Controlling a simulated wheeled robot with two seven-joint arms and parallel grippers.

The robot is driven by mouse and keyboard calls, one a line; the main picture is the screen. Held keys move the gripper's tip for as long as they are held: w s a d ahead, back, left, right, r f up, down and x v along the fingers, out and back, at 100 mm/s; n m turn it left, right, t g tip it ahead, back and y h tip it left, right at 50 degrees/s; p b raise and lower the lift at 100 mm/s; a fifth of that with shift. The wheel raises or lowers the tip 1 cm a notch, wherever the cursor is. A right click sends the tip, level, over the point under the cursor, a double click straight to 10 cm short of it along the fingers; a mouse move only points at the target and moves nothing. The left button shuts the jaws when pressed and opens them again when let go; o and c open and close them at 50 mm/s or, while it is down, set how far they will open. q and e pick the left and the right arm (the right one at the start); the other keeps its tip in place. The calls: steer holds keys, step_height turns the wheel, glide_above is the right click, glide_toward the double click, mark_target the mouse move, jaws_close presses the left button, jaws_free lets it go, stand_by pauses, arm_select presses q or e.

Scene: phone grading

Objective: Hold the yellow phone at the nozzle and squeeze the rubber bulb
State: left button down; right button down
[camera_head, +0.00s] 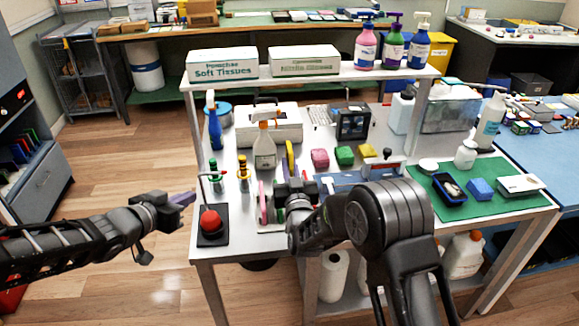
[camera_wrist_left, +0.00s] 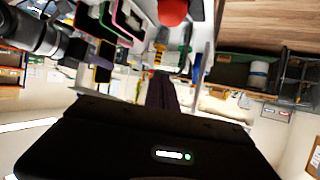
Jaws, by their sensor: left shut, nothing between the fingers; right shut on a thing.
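The yellow phone (camera_head: 290,158) stands on edge at the tip of my right gripper (camera_head: 294,184), which is shut on it above the table. The fingers partly hide its lower end. It also shows as a yellow-edged dark slab in the left wrist view (camera_wrist_left: 104,74). The red rubber bulb (camera_head: 210,220) sits on a black base at the table's front left corner; it also shows at the top of the left wrist view (camera_wrist_left: 172,10). My left gripper (camera_head: 186,197) is shut and empty, left of the bulb, off the table edge.
Small bottles (camera_head: 243,175), a spray bottle (camera_head: 264,148) and coloured blocks (camera_head: 343,155) stand behind. A green mat (camera_head: 490,206) lies at right. Floor left of the table is clear.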

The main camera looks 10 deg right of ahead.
arm_select(q)
steer(key=v, duration=0.6)
stand_by(0.4)
